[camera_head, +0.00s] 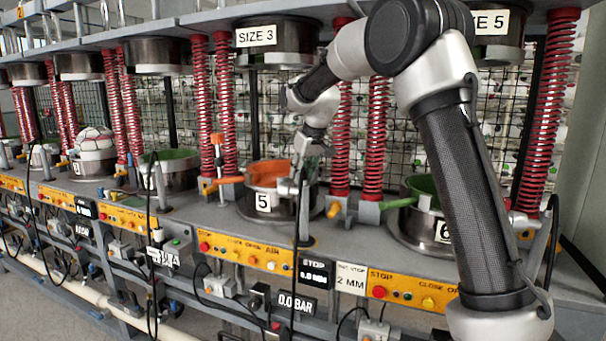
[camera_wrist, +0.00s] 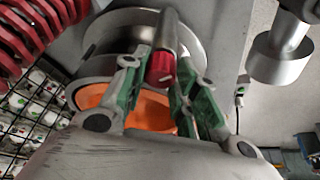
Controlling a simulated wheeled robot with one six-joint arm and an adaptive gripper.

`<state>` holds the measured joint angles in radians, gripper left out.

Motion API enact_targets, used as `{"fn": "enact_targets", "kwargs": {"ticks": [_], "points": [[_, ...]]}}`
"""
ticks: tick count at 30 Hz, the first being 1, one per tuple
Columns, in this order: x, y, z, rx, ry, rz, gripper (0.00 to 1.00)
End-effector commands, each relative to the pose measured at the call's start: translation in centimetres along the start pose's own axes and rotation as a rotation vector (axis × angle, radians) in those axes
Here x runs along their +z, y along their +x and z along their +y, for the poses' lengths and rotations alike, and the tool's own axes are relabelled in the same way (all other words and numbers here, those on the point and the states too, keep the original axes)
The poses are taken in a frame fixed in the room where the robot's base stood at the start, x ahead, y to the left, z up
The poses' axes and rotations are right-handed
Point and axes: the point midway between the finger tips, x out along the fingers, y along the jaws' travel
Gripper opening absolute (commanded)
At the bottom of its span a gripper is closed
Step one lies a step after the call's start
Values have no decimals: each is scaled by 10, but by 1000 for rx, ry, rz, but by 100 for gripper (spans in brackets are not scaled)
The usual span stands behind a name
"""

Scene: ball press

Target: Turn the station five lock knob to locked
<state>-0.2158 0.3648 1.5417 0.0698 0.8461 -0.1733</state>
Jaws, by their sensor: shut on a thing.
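Station five is a steel bowl (camera_head: 262,207) marked "5" with an orange inside (camera_head: 268,173); its orange inside also shows in the wrist view (camera_wrist: 149,109). A red knob (camera_wrist: 160,68) on a grey cylindrical shaft (camera_wrist: 167,32) sits at the bowl's rim in the wrist view. My gripper (camera_wrist: 158,72) has its green-padded fingers on either side of the red knob and is shut on it. In the head view my gripper (camera_head: 308,158) reaches down at the right rim of station five, and the knob is hidden there. Whether the knob stands at locked cannot be told.
Red coil springs (camera_head: 342,140) stand behind station five. An orange handle (camera_head: 222,182) sticks out to its left. Station six (camera_head: 418,228) is at the right, below my arm. An orange control panel (camera_head: 245,251) runs along the front. A steel cylinder (camera_wrist: 279,58) is right of my gripper.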

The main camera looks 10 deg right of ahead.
Motion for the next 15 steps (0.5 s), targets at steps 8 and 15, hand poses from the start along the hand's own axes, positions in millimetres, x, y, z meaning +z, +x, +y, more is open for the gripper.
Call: {"fn": "enact_targets", "kwargs": {"ticks": [8, 15], "points": [[0, 0, -2, 73, 175, -1, 6], [0, 0, -3, 110, 265, -1, 6]]}}
